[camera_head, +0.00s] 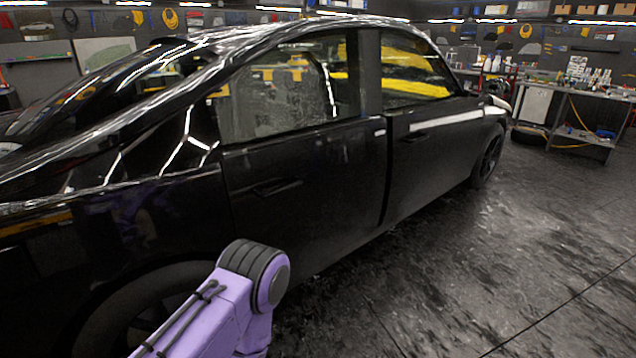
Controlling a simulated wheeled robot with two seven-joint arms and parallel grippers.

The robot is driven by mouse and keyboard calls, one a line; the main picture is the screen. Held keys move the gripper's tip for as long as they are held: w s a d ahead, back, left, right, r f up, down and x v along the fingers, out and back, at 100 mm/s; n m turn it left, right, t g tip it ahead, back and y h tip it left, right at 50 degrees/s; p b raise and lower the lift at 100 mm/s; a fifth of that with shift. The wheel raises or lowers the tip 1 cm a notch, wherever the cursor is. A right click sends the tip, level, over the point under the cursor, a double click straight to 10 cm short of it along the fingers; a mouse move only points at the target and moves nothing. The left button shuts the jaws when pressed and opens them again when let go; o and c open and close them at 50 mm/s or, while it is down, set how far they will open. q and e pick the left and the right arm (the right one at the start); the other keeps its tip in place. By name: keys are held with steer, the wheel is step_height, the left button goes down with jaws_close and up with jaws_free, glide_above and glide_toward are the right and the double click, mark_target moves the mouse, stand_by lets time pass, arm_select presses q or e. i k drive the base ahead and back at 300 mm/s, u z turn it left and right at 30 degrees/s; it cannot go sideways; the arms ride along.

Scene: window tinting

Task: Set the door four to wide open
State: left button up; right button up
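A black car fills the left and middle of the head view, seen along the side facing me. Its rear side door (300,205) looks flush with the body, and its handle (277,187) is visible. Its front side door (440,135) is farther along, with its handle (412,137) near the rear edge. A dark vertical gap shows between the two doors, and I cannot tell if the front door is slightly ajar. No label shows which door is door four. Neither gripper is in view; only a purple link of my arm shows at the bottom, before the rear wheel.
The dark floor (500,260) to the right of the car is clear. A metal workbench (590,95) with bottles and tools stands at the back right, a tire (530,135) beside it. Tools hang on the back walls.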

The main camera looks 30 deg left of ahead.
mark_target(307, 195)
steer(key=z, duration=0.3)
steer(key=i, duration=1.1)
steer(key=u, duration=0.85)
